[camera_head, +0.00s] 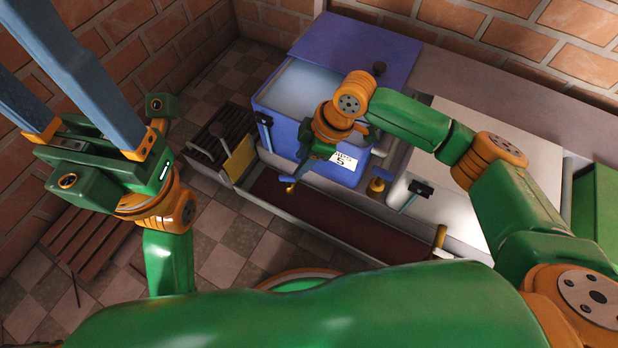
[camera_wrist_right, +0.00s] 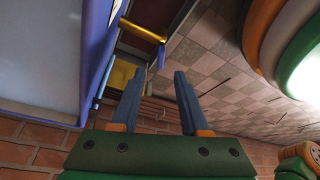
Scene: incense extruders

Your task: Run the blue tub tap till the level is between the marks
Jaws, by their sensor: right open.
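The blue tub (camera_head: 283,112) stands against the back wall, its pale contents showing through the open top. A white label (camera_head: 343,161) is on its front; marks on it are too small to read. In the wrist view a brass tap (camera_wrist_right: 143,31) with a blue handle (camera_wrist_right: 161,57) sticks out beside the tub's wall (camera_wrist_right: 88,60). My right gripper (camera_head: 303,170) is at the tub's front, its two fingers apart and empty in the wrist view (camera_wrist_right: 156,78), just short of the handle. My left gripper (camera_head: 85,105) is raised at the left, fingers wide apart, tips out of frame.
A dark red trough (camera_head: 330,215) runs along the front of the tubs. A white tub (camera_head: 490,140) stands to the right, with a black handle (camera_head: 421,188). A yellow card (camera_head: 240,158) and a slatted crate (camera_head: 222,128) are at the left. The tiled floor (camera_head: 225,255) is mostly clear.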

